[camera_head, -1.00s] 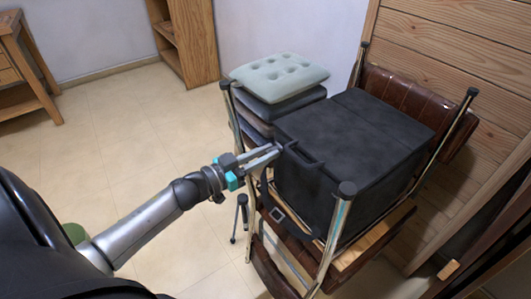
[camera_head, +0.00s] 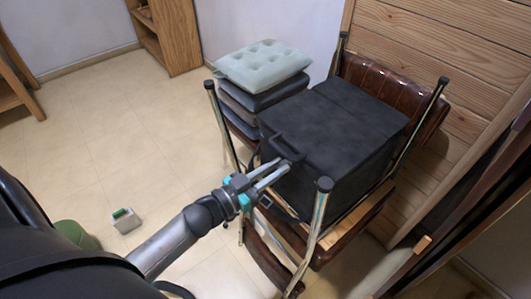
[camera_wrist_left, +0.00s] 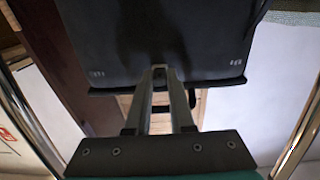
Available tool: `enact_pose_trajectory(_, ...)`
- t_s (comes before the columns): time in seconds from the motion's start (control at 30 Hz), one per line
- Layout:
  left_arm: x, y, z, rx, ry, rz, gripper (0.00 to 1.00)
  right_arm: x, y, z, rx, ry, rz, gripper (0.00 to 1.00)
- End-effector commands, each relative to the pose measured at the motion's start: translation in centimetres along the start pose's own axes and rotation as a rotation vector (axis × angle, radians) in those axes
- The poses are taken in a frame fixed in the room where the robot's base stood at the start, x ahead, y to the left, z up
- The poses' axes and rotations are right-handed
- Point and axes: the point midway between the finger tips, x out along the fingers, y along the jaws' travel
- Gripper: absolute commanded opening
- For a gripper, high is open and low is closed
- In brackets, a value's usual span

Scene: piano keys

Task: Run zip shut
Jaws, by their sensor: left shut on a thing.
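A black soft case (camera_head: 345,120) with a flat lid and a front carry handle (camera_head: 284,147) sits on a metal-framed chair. My left gripper (camera_head: 284,166) is at the case's front side, just below the right end of the handle. In the left wrist view the case (camera_wrist_left: 160,35) fills the top, and my left gripper (camera_wrist_left: 166,72) has its fingers together at the case's dark edge. They are shut on a small part there, which I take as the zip pull (camera_wrist_left: 159,70); it is mostly hidden. The zip line is too dark to make out. My right gripper is not in view.
Chrome chair legs (camera_head: 318,225) rise around the case, one close to the right of my left gripper. Stacked cushions (camera_head: 262,66) stand behind on the left. A wooden panel (camera_head: 450,80) closes the right side. The floor (camera_head: 120,150) at left is mostly open.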

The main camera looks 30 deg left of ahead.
Motion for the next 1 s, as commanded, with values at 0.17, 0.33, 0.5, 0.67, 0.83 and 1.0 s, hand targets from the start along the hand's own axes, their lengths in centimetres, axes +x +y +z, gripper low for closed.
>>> enact_pose_trajectory(0.17,0.0,2.6,-0.2,-0.005,0.001,0.001,0.00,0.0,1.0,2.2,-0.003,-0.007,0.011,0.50)
enact_pose_trajectory(0.33,0.0,5.0,-0.2,-0.004,0.001,0.001,0.00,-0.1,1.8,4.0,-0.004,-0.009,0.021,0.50)
enact_pose_trajectory(0.5,0.0,7.0,-0.2,-0.003,0.001,0.001,0.00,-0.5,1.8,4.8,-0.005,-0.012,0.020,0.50)
enact_pose_trajectory(0.67,0.0,8.4,-0.1,-0.003,0.000,0.001,0.00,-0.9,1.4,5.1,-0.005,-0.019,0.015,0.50)
enact_pose_trajectory(0.83,0.0,9.3,0.0,-0.002,0.000,0.001,0.00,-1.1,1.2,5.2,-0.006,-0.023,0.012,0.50)
enact_pose_trajectory(1.0,0.0,9.7,0.0,-0.001,0.000,0.003,0.00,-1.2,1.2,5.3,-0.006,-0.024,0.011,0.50)
